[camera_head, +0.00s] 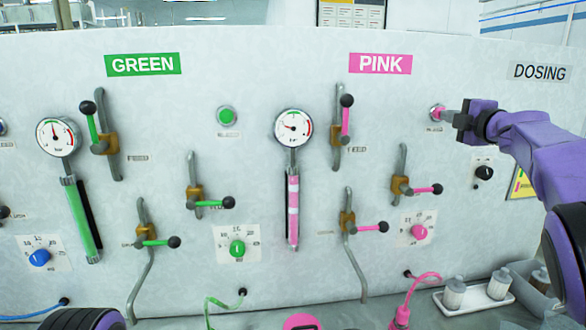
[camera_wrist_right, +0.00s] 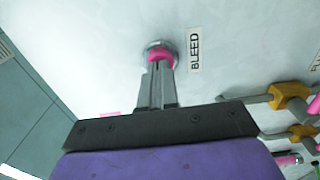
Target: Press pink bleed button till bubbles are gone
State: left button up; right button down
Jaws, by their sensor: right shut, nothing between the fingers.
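The pink bleed button (camera_head: 437,113) is in a round metal collar on the panel, right of the PINK sign (camera_head: 380,64). In the right wrist view the button (camera_wrist_right: 160,55) sits beside a BLEED label (camera_wrist_right: 194,49). My right gripper (camera_head: 449,115) is shut and empty, its fingertips at the button's face and overlapping its lower part in the wrist view. They look to be touching it; how far it is pushed in I cannot tell. The pink sight tube (camera_head: 293,210) under the pink gauge (camera_head: 293,127) shows pale gaps between pink stretches. My left gripper is out of view.
Pink-handled valves (camera_head: 346,120) and a pink dial (camera_head: 419,232) are left of and below my right arm. A green button (camera_head: 227,116) and a green tube (camera_head: 80,218) are further left. A white tray (camera_head: 477,299) with small containers is at bottom right.

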jog(key=shift+w+p, duration=0.35)
jog(key=shift+w, duration=0.05)
jog(key=shift+s, duration=0.1)
jog(key=shift+s+b, duration=0.55)
jog(key=shift+s, duration=0.25)
jog(key=shift+w, duration=0.15)
jog(key=shift+p, duration=0.3)
dwell(0.8)
